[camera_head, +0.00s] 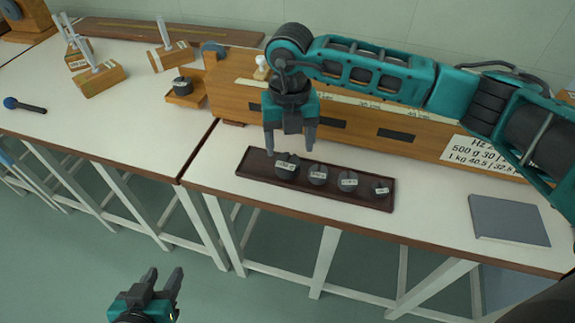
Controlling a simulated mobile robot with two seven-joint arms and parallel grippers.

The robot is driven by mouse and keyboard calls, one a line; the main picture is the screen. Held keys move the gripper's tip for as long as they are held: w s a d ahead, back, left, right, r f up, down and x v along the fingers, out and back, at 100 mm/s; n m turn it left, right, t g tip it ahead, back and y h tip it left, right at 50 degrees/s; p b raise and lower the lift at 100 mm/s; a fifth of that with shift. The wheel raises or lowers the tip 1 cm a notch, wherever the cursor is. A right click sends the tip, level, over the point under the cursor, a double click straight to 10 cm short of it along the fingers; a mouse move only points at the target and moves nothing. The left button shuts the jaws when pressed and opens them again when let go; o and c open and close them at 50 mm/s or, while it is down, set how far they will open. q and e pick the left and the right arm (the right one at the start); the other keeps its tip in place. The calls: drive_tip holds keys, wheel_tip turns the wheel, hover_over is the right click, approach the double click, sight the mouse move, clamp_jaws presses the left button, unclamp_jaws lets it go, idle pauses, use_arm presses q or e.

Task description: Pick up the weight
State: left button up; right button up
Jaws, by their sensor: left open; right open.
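A dark wooden tray (254,161) on the white bench holds several dark round weights with pale labels, in a row. The largest weight (287,166) is at the left end, then a second (318,174), a third (347,181) and a small one (380,188) at the right. My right gripper (290,150) points down, open and empty, just above the leftmost weight. I cannot tell whether its fingers touch that weight. My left gripper (166,280) is open and empty, low over the floor in front of the benches.
A long wooden instrument (225,80) with a label (485,155) stands behind the tray. Another weight (182,86) sits on its small ledge. A grey notebook (508,220) lies at right. Wooden blocks with forks (100,80) and a blue-headed mallet (24,105) are at left.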

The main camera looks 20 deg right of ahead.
sight(288, 162)
wheel_tip(288, 162, down, 6)
drive_tip(key=shift+w+a+r+b, duration=0.15)
drive_tip(key=shift+b, duration=0.25)
drive_tip(key=shift+c, duration=0.2)
drive_tip(key=shift+r, duration=0.1)
drive_tip(key=c, duration=1.2)
